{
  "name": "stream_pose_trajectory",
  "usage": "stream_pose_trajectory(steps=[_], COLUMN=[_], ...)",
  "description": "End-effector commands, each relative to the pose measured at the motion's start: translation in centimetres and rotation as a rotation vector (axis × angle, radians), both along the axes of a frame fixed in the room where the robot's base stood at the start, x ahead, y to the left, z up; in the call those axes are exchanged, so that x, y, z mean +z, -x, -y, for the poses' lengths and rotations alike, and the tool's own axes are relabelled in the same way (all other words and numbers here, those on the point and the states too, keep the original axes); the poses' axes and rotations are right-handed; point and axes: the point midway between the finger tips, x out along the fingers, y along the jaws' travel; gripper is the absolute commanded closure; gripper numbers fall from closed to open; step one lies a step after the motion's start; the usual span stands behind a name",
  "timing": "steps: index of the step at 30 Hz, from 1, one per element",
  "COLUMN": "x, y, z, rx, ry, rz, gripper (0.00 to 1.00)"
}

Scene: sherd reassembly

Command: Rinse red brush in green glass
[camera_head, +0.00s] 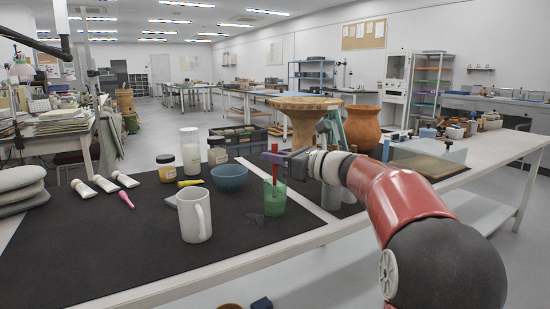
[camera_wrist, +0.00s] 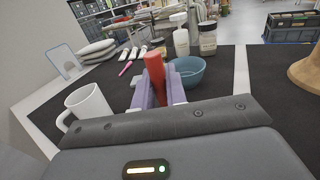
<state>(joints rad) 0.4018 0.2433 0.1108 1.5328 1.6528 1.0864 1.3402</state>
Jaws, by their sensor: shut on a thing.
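My gripper (camera_head: 284,160) is shut on the red brush (camera_head: 274,163), above the green glass (camera_head: 274,198). The brush points down and its lower part reaches to the glass; in the head view it seems to be inside the glass. In the wrist view the red handle (camera_wrist: 154,68) stands up between the purple fingers (camera_wrist: 152,90). The green glass stands on the black mat (camera_head: 150,240) near its right edge. The glass and the brush's lower end are hidden in the wrist view.
A white mug (camera_head: 195,213) and a blue bowl (camera_head: 229,178) stand left of the glass. The front of the mat is clear.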

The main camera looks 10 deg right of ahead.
Motion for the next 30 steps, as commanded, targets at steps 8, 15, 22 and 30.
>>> stream_pose_trajectory(steps=[8, 15, 22, 30], x=[2.8, 4.7, 6.4, 7.2], y=[0.0, 0.0, 0.0, 0.0], z=[0.0, 0.0, 0.0, 0.0], rx=[0.0, 0.0, 0.0, 0.0], ry=[0.0, 0.0, 0.0, 0.002], rz=[0.0, 0.0, 0.0, 0.002], gripper=[1.0, 1.0, 1.0, 1.0])
